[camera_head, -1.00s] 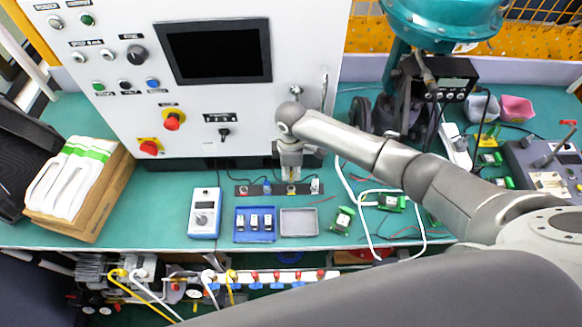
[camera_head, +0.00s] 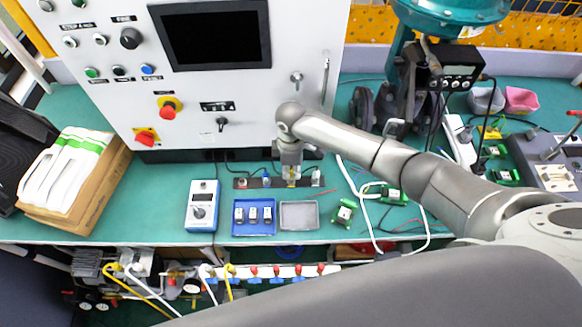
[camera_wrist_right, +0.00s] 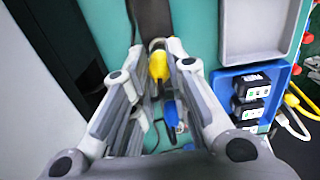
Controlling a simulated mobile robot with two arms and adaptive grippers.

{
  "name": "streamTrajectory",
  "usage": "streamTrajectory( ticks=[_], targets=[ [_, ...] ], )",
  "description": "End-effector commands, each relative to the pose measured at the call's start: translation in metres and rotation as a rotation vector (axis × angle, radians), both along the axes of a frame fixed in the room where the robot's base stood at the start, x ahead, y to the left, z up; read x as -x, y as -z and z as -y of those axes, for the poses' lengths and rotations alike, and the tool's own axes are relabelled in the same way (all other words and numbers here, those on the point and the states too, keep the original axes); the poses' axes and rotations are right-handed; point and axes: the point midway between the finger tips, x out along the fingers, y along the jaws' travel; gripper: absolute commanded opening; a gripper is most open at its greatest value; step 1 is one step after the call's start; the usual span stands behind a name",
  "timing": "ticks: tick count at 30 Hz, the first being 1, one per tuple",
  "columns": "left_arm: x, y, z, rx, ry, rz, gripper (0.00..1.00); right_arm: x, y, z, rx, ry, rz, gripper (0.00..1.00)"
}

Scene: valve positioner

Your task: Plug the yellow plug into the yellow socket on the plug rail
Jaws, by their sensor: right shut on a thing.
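The yellow plug (camera_wrist_right: 158,66) is between the fingers of my right gripper (camera_wrist_right: 156,52), which is shut on it. In the head view my right gripper (camera_head: 291,172) points down at the dark plug rail (camera_head: 254,183), with yellow showing at its fingertips. The plug is over the third position from the left on the rail. The yellow socket cannot be told apart from the plug, and I cannot tell whether the plug is seated. A blue plug (camera_wrist_right: 172,113) shows nearer the wrist camera, beside the right finger. My left gripper is not in view.
A blue tray (camera_head: 253,233) with dark modules and an empty grey tray (camera_head: 298,229) lie in front of the rail. A handheld meter (camera_head: 202,206) stands left of them. The white control panel (camera_head: 270,120) rises close behind the gripper. Green boards and white cables lie to the right.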

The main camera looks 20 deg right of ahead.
Motion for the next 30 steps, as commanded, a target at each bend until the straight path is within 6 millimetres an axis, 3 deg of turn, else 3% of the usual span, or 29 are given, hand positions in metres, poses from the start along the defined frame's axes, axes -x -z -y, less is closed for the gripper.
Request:
streamTrajectory(
  ticks=[30],
  targets=[
    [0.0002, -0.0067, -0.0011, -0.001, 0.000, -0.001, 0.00, 0.0001, 0.0023, 0.0003, 0.000, 0.000, 0.000, 0.00]
  ],
)
